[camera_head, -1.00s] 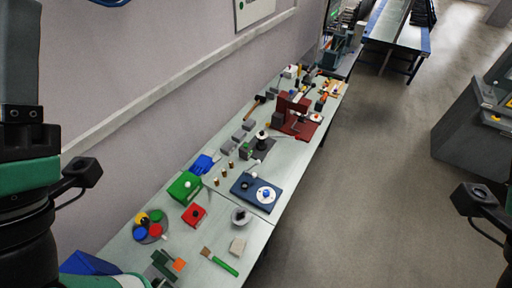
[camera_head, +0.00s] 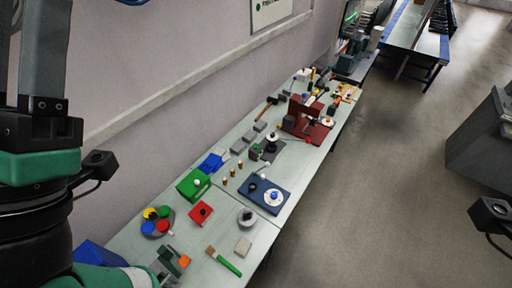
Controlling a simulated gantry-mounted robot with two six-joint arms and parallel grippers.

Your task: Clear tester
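A blue block-like fixture (camera_head: 284,206) with a white disc and blue knob (camera_head: 274,197) on it lies near the front edge of the bench; I cannot tell if it is the tester. A dark red fixture (camera_head: 318,132) with an upright part stands farther along the bench. A grey and black device (camera_head: 270,145) stands between them, on a dark plate. My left arm fills the left edge and its fingertips are not visible. A part of my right arm shows at the right edge, without its gripper fingers.
The long pale bench (camera_head: 225,215) runs from lower left to upper middle along a wall. On it are a green box (camera_head: 192,186), a red block (camera_head: 200,214), a green-handled brush (camera_head: 228,264) and several coloured discs.

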